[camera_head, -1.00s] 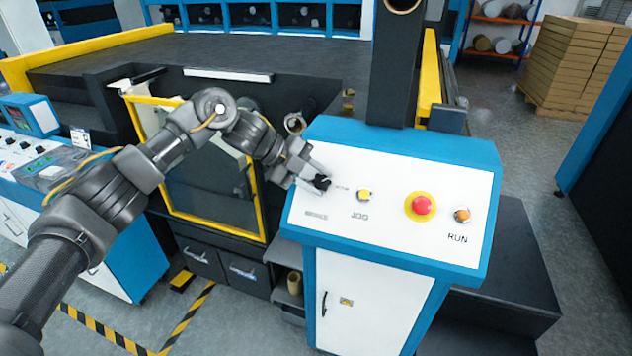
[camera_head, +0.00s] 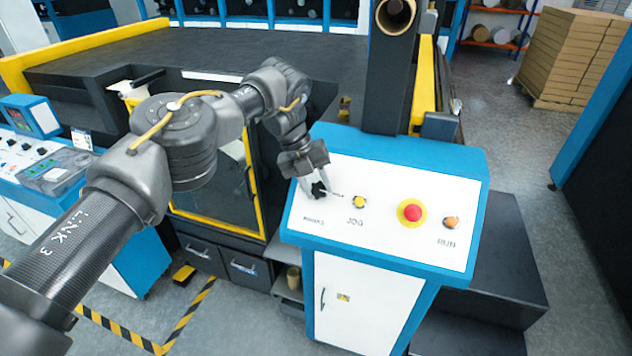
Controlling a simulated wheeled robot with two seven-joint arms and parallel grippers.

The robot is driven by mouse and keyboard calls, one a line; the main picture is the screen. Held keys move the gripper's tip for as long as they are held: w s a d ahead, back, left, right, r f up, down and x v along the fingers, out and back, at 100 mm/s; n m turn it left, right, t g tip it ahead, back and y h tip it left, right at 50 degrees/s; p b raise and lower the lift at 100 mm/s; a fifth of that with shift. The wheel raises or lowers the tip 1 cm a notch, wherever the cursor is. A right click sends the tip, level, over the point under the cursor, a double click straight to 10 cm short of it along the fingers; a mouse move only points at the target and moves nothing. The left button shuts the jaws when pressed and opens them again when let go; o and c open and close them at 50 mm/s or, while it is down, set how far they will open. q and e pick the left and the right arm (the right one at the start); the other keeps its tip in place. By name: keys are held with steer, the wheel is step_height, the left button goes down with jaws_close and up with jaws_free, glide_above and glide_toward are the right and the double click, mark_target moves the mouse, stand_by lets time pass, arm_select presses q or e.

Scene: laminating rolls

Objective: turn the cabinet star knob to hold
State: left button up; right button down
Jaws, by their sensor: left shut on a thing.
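The black star knob (camera_head: 319,190) sits at the left end of the white sloped panel (camera_head: 375,239) on top of the blue and white cabinet. My left gripper (camera_head: 316,188) reaches down to it from above, its fingers around the knob and shut on it. The fingers partly cover the knob, and its exact pointing direction is hard to tell. Small print beside and below the knob is too blurred to read. My right gripper is not in view.
On the same panel, right of the knob, are a yellow JOG button (camera_head: 359,202), a red emergency button (camera_head: 411,212) on a yellow ring, and an orange RUN button (camera_head: 450,222). A dark post (camera_head: 390,85) rises behind the panel. A yellow-framed door (camera_head: 215,185) stands left.

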arm_select(q)
steer(key=shift+f, duration=0.1)
stand_by(0.4)
steer(key=o, duration=1)
steer(key=shift+d, duration=0.1)
steer(key=shift+r, duration=0.25)
steer(key=s+v, duration=0.1)
steer(key=v, duration=0.9)
steer(key=shift+w+r+b, duration=0.2)
steer(key=shift+w+b, duration=0.15)
steer(key=shift+w, duration=0.15)
